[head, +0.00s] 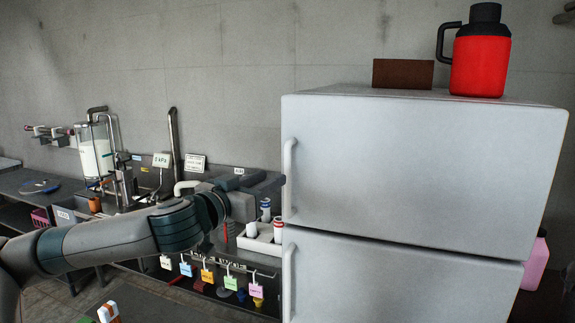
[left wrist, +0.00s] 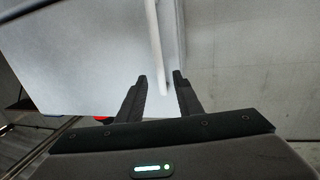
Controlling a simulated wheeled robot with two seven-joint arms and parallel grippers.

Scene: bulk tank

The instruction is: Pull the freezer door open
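The grey-white fridge-freezer has an upper door (head: 415,165) and a larger lower door (head: 400,285), both closed. The upper door's vertical white handle (head: 290,160) is at its left edge. My left gripper (head: 279,184) comes in from the left and is beside that handle at mid-height. In the left wrist view the handle (left wrist: 154,40) runs down between the two fingertips of my left gripper (left wrist: 161,82). The fingers are apart, with a gap showing on each side of the handle. My right gripper is in neither view.
A red jug (head: 480,65) with a black lid and a brown block (head: 403,74) stand on top of the fridge. A counter with a white rack (head: 258,243) and coloured hanging tags is at left. A pink container (head: 535,262) is at right. The lower handle (head: 288,280) sits below.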

